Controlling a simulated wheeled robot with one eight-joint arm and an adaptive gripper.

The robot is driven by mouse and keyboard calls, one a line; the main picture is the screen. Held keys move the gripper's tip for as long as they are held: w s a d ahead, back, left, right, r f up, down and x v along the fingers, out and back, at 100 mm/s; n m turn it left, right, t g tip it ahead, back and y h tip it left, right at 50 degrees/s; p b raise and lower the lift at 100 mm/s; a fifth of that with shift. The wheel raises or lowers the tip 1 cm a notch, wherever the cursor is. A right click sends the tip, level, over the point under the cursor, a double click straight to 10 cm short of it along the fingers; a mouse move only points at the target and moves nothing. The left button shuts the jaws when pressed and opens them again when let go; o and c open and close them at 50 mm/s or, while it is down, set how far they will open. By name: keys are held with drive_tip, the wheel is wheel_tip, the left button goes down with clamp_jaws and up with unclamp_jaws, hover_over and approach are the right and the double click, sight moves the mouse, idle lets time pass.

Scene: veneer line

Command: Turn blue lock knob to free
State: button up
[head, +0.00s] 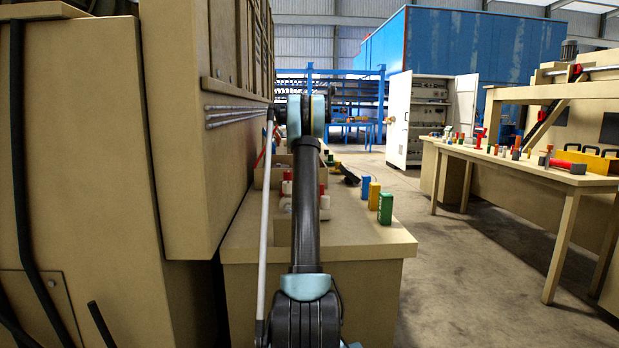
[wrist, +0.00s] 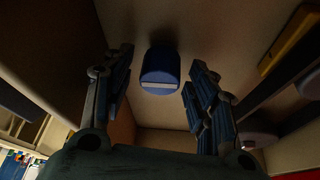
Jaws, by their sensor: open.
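The blue lock knob (wrist: 160,66) shows in the wrist view, on a beige surface, with a pale bar across its lower end. My gripper (wrist: 161,58) is open, one finger on each side of the knob. Gaps show between the knob and both fingers, and nothing is held. Whether the fingertips reach the knob in depth cannot be told. In the head view my arm stretches forward beside the large beige machine (head: 180,130). The knob and gripper fingers cannot be made out there.
A long table (head: 560,178) with several small items stands at right. Open floor (head: 440,250) lies between them. A yellow part (wrist: 290,38) shows at upper right in the wrist view.

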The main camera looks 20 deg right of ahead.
drive_tip(key=shift+f, duration=0.1)
drive_tip(key=c, duration=1)
drive_tip(key=shift+c, duration=0.2)
drive_tip(key=shift+n, duration=0.3)
drive_tip(key=n+y, duration=0.1)
drive_tip(key=n, duration=0.2)
drive_tip(key=shift+n+t+y, duration=0.3)
drive_tip(key=shift+t, duration=0.1)
drive_tip(key=n+y, duration=0.1)
drive_tip(key=n, duration=0.3)
drive_tip(key=shift+w+n+y, duration=0.1)
drive_tip(key=shift+n+y, duration=0.2)
drive_tip(key=shift+y, duration=0.1)
drive_tip(key=n, duration=0.2)
drive_tip(key=n+g+y, duration=0.1)
drive_tip(key=n, duration=0.1)
drive_tip(key=shift+n+y, duration=0.3)
drive_tip(key=shift+n+g+y, duration=0.6)
drive_tip(key=shift+n, duration=1.7)
